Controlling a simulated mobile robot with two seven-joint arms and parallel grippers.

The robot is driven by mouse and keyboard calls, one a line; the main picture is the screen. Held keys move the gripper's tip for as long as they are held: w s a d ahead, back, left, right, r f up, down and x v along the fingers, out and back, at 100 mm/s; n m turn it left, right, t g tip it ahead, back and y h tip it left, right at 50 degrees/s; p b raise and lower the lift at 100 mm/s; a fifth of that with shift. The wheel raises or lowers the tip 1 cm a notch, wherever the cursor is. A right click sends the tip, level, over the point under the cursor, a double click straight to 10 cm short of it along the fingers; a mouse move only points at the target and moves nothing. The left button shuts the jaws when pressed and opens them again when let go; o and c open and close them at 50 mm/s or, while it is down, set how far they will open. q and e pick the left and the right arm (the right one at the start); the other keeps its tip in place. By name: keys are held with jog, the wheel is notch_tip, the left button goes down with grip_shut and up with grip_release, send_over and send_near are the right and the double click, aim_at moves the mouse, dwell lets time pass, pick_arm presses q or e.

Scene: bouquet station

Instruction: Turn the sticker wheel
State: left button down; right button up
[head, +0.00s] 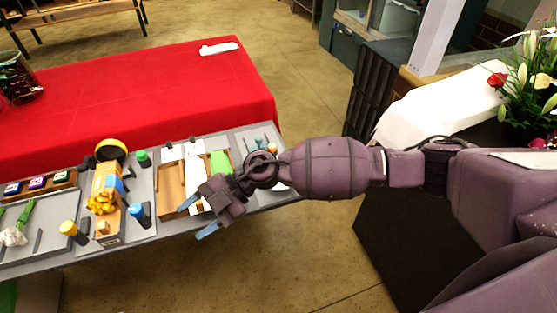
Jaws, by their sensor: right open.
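I cannot tell for sure which thing is the sticker wheel. A black and yellow round ring (111,151) stands near the back edge of the grey work table, left of my right gripper. In front of it is a yellow and blue piece (104,188) with a bunched yellow part, on a small stand. My right gripper (198,217) is open, with light-blue fingertips, over the front edge of the table. It is apart from both things and appears empty. My right arm hides part of the table's right end. My left gripper is not in view.
Blue (139,214), yellow (73,232) and green (142,158) cylinders stand close by. A wooden tray (171,188) lies beside the gripper. A red-covered table (150,95) stands behind. White flowers (536,70) are at far right. Floor in front is clear.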

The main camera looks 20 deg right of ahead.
jog(key=w+d+r+t+h, duration=0.2)
jog(key=w+d+h, duration=0.55)
jog(key=d, duration=0.35)
jog(key=w+d+r+t+h, duration=0.1)
jog(key=w+d+r+h, duration=0.1)
jog(key=w+d+h, duration=0.7)
jog(key=f+y, duration=0.1)
jog(key=f, duration=0.2)
jog(key=d+f, duration=0.1)
jog(key=f, duration=0.3)
jog(key=s+d+f+y, duration=0.1)
jog(key=f, duration=0.2)
jog(key=shift+f+m+y+p, duration=0.3)
jog(key=shift+f+y+p, duration=0.05)
jog(key=shift+f, duration=0.05)
jog(key=shift+c, duration=0.2)
jog(key=c, duration=0.9)
